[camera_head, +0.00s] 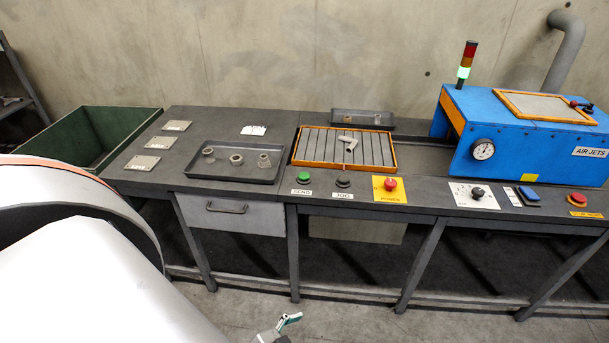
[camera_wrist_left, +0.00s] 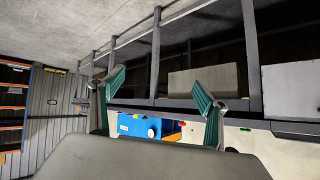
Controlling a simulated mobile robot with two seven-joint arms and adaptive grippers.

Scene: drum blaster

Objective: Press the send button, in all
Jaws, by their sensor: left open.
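The green send button (camera_head: 304,177) sits on the front edge of the bench, above a white SEND label (camera_head: 301,192). My left gripper (camera_head: 288,322) is only partly in the head view, at the bottom edge, low in front of the bench and well apart from the button. In the left wrist view its two teal fingers are spread, with nothing between them (camera_wrist_left: 160,88). That view shows the bench upside down; a small green spot shows there, but I cannot tell if it is the send button. My right gripper is not in view.
A black jog button (camera_head: 343,181) and a red button (camera_head: 390,184) on a yellow plate sit right of send. A grey tray (camera_head: 232,173) with parts, an orange-framed rack (camera_head: 392,141) and a blue machine (camera_head: 515,147) stand on the bench. A green bin (camera_head: 119,119) is at left.

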